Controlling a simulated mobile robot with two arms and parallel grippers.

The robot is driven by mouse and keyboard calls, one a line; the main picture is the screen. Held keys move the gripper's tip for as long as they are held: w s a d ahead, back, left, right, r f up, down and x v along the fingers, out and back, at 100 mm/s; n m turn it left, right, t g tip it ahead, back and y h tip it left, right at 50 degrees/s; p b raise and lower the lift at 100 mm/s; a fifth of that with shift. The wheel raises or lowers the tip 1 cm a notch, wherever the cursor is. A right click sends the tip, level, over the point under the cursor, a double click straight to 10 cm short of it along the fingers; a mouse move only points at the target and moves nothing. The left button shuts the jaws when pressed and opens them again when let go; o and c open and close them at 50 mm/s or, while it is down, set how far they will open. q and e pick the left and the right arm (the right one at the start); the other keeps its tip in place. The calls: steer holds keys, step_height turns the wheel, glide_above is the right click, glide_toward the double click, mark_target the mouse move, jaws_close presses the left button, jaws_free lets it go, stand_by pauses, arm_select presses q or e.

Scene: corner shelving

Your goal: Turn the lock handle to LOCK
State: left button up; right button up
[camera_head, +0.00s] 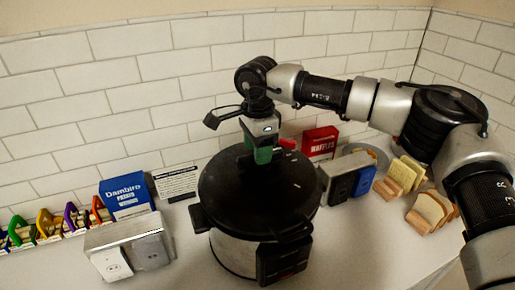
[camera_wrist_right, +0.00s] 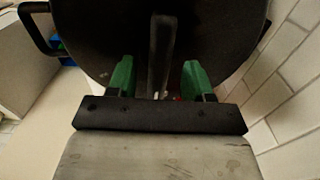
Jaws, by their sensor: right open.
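A pressure cooker (camera_head: 234,255) with a round black lid (camera_head: 232,197) stands on the counter. My right gripper (camera_head: 262,155) points down over the far part of the lid. In the right wrist view its two green fingers (camera_wrist_right: 160,82) are open, with a dark upright handle bar (camera_wrist_right: 162,45) on the lid between them. A gap shows on each side of the bar, so neither finger appears to touch it. The gripper and arm hide most of this handle in the head view. LOCK markings are not readable. My left gripper is not in view.
A toaster (camera_head: 130,245) and a blue Dambiro box (camera_head: 126,196) stand left of the cooker. A second toaster (camera_head: 345,180), a red waffle box (camera_head: 320,142) and bread slices (camera_head: 430,210) are at the right. A tiled wall (camera_head: 110,80) closes the back.

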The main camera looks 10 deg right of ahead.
steer(key=shift+f, duration=1.05)
steer(key=c, duration=0.9)
steer(key=shift+f+m+b, duration=0.2)
steer(key=shift+m+b, duration=1)
steer(key=shift+b, duration=0.1)
steer(key=m+b, duration=0.2)
steer(key=shift+w+m, duration=0.15)
steer(key=shift+m, duration=0.15)
steer(key=m+b, duration=0.2)
steer(key=m, duration=0.1)
steer(key=shift+w+r+m, duration=0.1)
steer(key=shift+m, duration=0.2)
steer(key=shift+w+d+r+m+b, duration=0.1)
steer(key=shift+m+b, duration=0.8)
steer(key=shift+m, duration=0.7)
